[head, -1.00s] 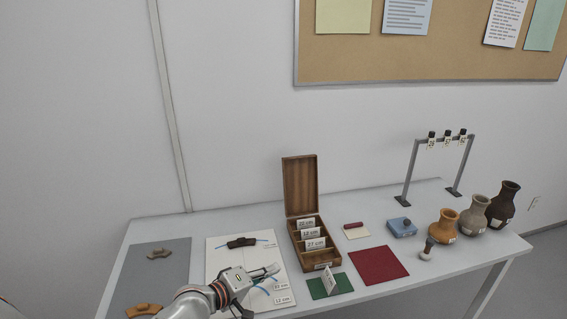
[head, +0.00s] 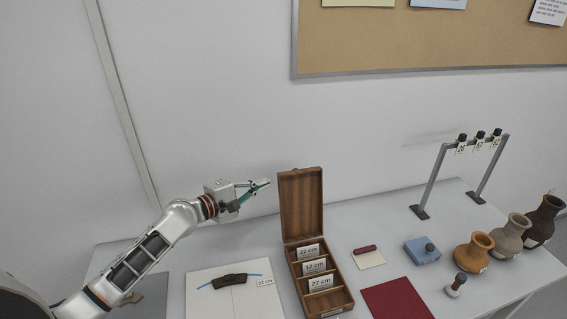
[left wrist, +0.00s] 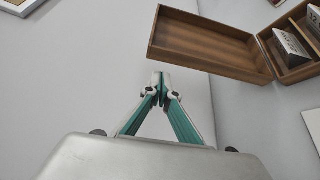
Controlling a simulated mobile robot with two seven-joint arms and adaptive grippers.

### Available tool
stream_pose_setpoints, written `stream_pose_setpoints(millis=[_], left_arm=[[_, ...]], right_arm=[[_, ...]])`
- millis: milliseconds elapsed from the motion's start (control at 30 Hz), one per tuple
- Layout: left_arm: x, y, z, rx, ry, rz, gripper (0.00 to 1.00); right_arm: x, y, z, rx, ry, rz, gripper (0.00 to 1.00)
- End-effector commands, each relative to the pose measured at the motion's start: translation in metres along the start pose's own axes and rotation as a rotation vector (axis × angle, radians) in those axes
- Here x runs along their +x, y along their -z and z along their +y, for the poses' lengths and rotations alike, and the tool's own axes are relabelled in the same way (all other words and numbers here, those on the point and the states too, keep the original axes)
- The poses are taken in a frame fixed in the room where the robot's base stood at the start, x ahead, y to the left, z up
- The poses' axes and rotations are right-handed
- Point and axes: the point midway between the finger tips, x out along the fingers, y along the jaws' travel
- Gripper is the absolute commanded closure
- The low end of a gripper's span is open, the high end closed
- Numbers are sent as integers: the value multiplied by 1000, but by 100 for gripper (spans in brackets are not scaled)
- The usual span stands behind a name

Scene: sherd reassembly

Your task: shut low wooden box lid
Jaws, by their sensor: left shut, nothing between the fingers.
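The low wooden box (head: 318,287) stands on the table with its lid (head: 302,205) raised upright at the back. Its compartments hold cards marked 22 cm, 12 cm and 27 cm. In the left wrist view the lid (left wrist: 205,42) stands open above and right of the fingers, and part of the box (left wrist: 290,65) shows at the right edge. My left gripper (head: 268,183) is shut and empty, raised left of the lid's upper part, apart from it. Its closed fingertips also show in the left wrist view (left wrist: 160,78). My right gripper is not in view.
A sherd (head: 230,281) lies on a white sheet (head: 205,300) left of the box. Right of it are a red mat (head: 396,300), a blue block (head: 421,250), a small stand (head: 436,185) and several vases. The wall is close behind the table.

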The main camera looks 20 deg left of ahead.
Motion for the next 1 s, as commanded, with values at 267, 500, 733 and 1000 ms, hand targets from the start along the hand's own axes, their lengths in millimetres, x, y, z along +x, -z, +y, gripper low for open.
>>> stream_pose_setpoints(millis=[267, 500, 733, 1000], left_arm=[[21, 1, 4, -12, -4, -1, 100], [63, 1, 3, -12, -4, -1, 100], [92, 1, 3, -11, -3, -1, 100], [101, 1, 2, -8, -1, 0, 100]], right_arm=[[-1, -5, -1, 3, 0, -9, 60], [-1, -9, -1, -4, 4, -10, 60], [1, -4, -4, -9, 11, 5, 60], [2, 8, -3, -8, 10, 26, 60]])
